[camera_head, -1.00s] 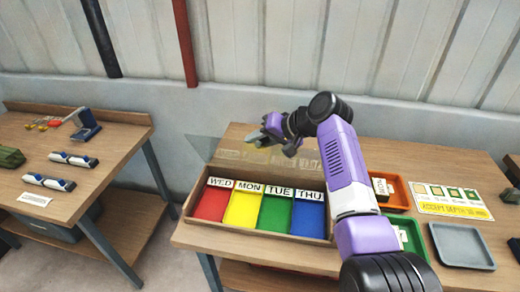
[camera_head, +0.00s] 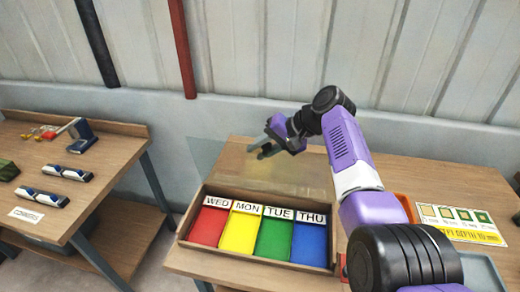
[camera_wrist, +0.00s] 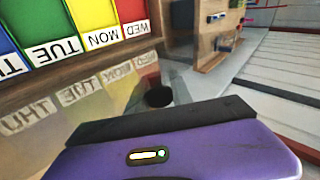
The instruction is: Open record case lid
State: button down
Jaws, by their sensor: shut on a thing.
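The record case (camera_head: 187,222) is a shallow wooden box on the bench. It has red (camera_head: 208,226), yellow (camera_head: 240,232), green (camera_head: 274,239) and blue (camera_head: 310,243) compartments labelled WED, MON, TUE, THU. Its clear lid (camera_head: 207,157) is raised behind the compartments, leaving them uncovered. In the wrist view the lid (camera_wrist: 88,93) mirrors the labels. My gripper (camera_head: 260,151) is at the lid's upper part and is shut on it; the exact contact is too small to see. A dark round spot (camera_wrist: 159,96) shows in front of my purple gripper body in the wrist view.
A second bench (camera_head: 100,165) stands at the left with blue-and-white devices (camera_head: 67,172) and a blue stand (camera_head: 82,138). An orange tray (camera_head: 406,207), a sample card (camera_head: 460,222) and a grey tray (camera_head: 484,272) lie right of the case. The wall is behind.

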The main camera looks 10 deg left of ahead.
jog(key=c, duration=1.2)
grip_release()
jog(key=shift+o, duration=0.2)
jog(key=b+v, duration=0.1)
jog(key=v, duration=0.6)
jog(key=shift+d+r, duration=0.25)
jog(key=shift+d, duration=0.05)
